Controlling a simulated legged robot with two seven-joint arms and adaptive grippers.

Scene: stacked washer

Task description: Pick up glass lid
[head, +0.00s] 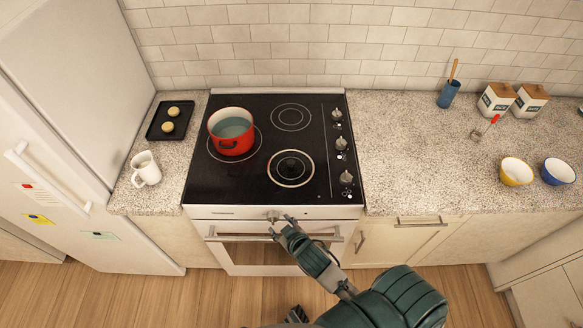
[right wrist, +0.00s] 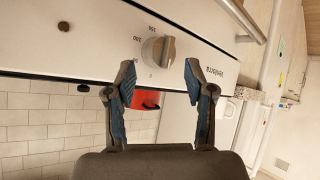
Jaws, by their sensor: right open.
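The glass lid (head: 291,167) lies on the front right burner of the black stovetop. It looks like a clear disc with a dark knob in its middle. My right gripper (head: 281,222) is at the front of the oven, by the control panel and below the lid. It is open and empty. In the right wrist view its two fingers (right wrist: 161,82) are spread apart, with the oven dial (right wrist: 158,50) beyond them. The lid cannot be made out in that view. I do not see my left gripper.
A red pot (head: 231,132) stands on the left of the stovetop (head: 260,185), beside the lid. Burner knobs (head: 341,143) line the right side. The oven handle (head: 240,237) sticks out in front. A white mug (head: 146,169) stands on the left counter.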

